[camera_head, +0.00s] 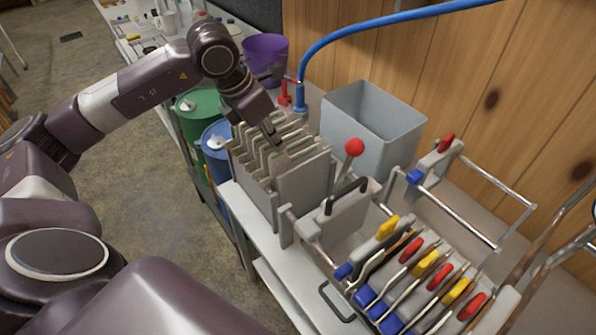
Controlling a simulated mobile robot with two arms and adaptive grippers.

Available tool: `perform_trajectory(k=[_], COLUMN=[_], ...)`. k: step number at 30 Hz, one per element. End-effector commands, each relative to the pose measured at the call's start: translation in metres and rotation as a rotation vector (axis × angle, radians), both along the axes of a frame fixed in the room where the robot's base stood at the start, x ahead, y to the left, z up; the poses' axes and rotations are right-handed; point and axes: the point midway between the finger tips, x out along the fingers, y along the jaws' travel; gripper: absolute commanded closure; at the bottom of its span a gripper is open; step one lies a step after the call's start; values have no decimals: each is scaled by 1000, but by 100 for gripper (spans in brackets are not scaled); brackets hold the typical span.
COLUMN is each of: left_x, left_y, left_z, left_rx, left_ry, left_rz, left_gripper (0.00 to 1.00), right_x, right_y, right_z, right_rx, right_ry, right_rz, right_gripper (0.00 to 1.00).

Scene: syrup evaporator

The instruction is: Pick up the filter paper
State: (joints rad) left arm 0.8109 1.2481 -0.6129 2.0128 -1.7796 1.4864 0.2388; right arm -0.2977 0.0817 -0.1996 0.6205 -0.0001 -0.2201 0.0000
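A light grey slotted rack (256,188) stands on the white table, with several upright pale sheets or dividers in it. I cannot tell for sure which of these are filter paper (303,176). My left arm reaches over from the left. My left gripper (273,137) points down at the top of the rack, with its tips among the upper edges of the sheets. The fingers are small and dark, and I cannot tell whether they are open or hold a sheet. My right gripper is not in view.
A filter press with coloured handles (420,265) and a red-knobbed lever (354,147) stands right of the rack. A grey bin (372,128), a purple bucket (264,55) and a blue hose (385,17) are behind. Green (198,108) and blue (217,150) drums stand left of the table.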

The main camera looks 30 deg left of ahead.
Motion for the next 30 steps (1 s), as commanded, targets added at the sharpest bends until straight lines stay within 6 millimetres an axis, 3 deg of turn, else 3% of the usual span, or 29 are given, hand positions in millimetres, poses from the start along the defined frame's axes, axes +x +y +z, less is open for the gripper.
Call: perform_trajectory(k=[6,14,21,30], left_x=[13,20,34,37], left_y=[-8,-12,-18,-20], left_z=[-34,-53,-86,-96], left_rx=[-5,-5,-8,-7], left_ry=[4,3,2,-2], left_rz=[-3,-5,-4,-5], left_gripper=[93,93,93,93], right_x=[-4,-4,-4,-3], right_y=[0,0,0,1], right_z=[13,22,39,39], right_rx=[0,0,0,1], right_ry=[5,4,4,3], right_rz=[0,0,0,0], right_gripper=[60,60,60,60])
